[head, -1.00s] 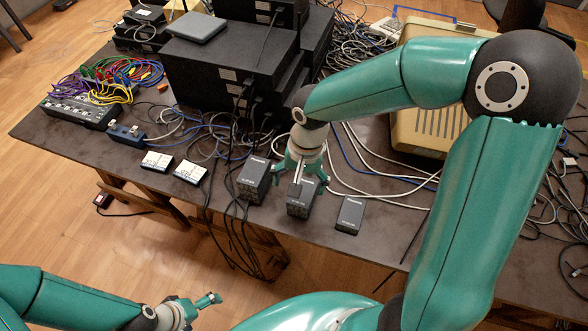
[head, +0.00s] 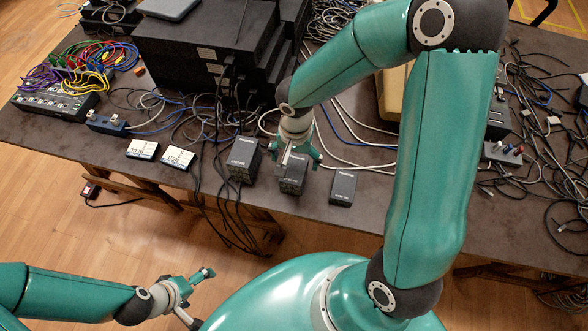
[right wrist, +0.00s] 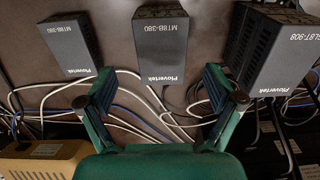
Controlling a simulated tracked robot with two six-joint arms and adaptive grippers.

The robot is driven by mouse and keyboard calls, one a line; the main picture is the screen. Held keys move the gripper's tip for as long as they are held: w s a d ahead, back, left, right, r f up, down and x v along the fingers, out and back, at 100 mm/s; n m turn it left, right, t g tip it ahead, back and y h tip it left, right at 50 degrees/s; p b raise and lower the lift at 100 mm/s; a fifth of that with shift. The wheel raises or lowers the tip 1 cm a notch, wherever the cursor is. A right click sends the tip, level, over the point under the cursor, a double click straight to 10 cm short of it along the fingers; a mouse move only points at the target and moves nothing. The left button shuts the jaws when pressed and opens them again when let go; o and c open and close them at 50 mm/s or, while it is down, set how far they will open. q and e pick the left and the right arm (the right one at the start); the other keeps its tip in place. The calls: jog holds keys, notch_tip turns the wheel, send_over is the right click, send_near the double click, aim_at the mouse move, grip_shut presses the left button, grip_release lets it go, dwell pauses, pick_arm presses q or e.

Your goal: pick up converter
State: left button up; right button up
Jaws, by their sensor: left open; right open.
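Three dark Plovertek boxes stand in a row on the table; the pictures do not say which is the converter. The middle box (head: 291,184), marked MT8B-380, lies below my right gripper (head: 297,163). In the right wrist view this middle box (right wrist: 161,40) is ahead of the open, empty right gripper (right wrist: 161,95), lined up between its fingers. The flat right-hand box (head: 343,188) also reads MT8B-380 and is at left in the wrist view (right wrist: 66,42). The larger box (head: 243,158) reads SL8T-908. My left gripper (head: 199,296) is open and empty, away from the table.
Two small white-topped boxes (head: 160,153) lie left of the row. Loose cables (head: 345,125) run behind the boxes, and black cables hang over the front edge. Large black equipment (head: 205,50) stands behind. Bare tabletop (head: 375,200) shows right of the row.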

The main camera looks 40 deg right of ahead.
aim_at(294, 168)
notch_tip(294, 168, down, 5)
jog(key=shift+w+a+f, duration=0.1)
jog(key=shift+w, duration=0.05)
jog(key=c, duration=1.5)
jog(key=shift+o, duration=0.2)
